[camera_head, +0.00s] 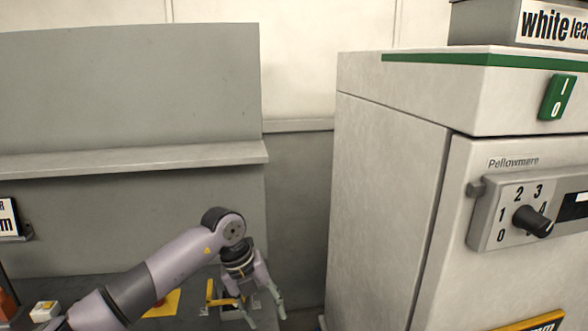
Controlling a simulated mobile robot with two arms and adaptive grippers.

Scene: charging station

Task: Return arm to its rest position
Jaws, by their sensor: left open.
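My left arm comes in from the lower left, bent at a joint, with its left gripper (247,297) hanging downward. The gripper is open, its fingers apart, and nothing shows between them. It is over the right end of the dark bench, close to a small yellow handle-like part (222,300) on the bench. I cannot tell if the gripper touches that part. My right arm and gripper are not in view.
A white cabinet (385,190) with a black dial (532,221) and a green switch (557,97) stands at the right. A grey shelf (130,160) runs above the bench. A gap separates bench and cabinet.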

